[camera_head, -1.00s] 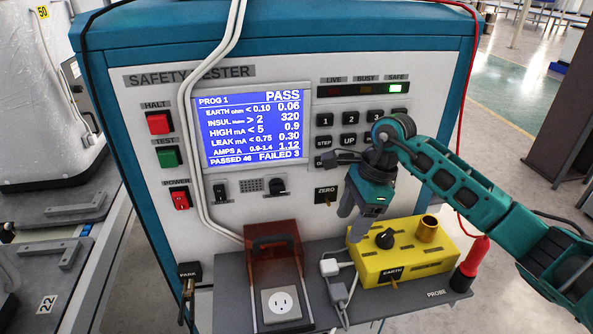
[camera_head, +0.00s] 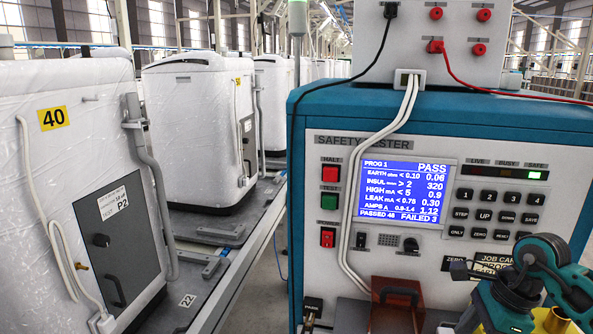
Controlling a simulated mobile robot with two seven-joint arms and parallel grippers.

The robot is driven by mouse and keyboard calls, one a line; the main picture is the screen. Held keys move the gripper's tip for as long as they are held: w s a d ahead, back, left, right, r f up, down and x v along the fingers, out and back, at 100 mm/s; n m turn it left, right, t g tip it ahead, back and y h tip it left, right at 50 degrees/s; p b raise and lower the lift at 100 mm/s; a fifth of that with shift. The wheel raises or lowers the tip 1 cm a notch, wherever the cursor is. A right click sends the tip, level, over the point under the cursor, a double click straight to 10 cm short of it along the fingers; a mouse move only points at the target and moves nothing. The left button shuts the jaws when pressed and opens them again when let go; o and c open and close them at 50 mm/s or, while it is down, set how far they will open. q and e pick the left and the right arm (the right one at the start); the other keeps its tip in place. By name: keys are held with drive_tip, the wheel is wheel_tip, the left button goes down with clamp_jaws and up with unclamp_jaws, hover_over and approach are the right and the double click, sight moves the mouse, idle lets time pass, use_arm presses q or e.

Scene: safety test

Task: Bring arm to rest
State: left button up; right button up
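My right arm (camera_head: 553,272) comes in at the lower right corner, in front of the safety tester (camera_head: 440,135). Its gripper (camera_head: 474,318) hangs low above the tester's shelf, with the fingertips cut off by the bottom edge, so I cannot tell whether it is open. No held object shows. My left arm is not in view. The tester's screen (camera_head: 404,190) reads PASS, and the green SAFE lamp (camera_head: 537,175) is lit.
The brown socket cover (camera_head: 396,305) stands on the shelf left of my gripper, and part of the yellow box (camera_head: 556,320) shows at the bottom. White wrapped appliances (camera_head: 195,125) line the conveyor at left. A grey socket panel (camera_head: 430,62) stands on the tester.

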drive_tip(key=s+a+r+m+t+y, duration=0.1)
drive_tip(key=s+a+m+t+y, duration=0.15)
drive_tip(key=a+m+y, duration=0.6)
drive_tip(key=s+a+r+m+t+y, duration=0.15)
drive_tip(key=a+m+t+y, duration=0.3)
drive_tip(key=a, duration=0.75)
drive_tip(key=d+f+m+t+h, duration=0.3)
drive_tip(key=f+m+t+h, duration=0.15)
drive_tip(key=m, duration=0.85)
drive_tip(key=d+f+m+t+h, duration=0.35)
drive_tip(key=m+h, duration=0.25)
drive_tip(key=m, duration=0.6)
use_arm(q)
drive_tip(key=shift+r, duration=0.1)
use_arm(e)
drive_tip(key=s+d+f+m+g+h, duration=0.1)
drive_tip(key=s+f+m+g+h, duration=0.2)
drive_tip(key=s+f+m, duration=0.7)
wheel_tip(320, 180, down, 2)
drive_tip(key=shift+f+m+g+h, duration=0.15)
drive_tip(key=shift+m+g+h, duration=0.2)
drive_tip(key=shift+g, duration=0.65)
drive_tip(key=shift+o, duration=0.5)
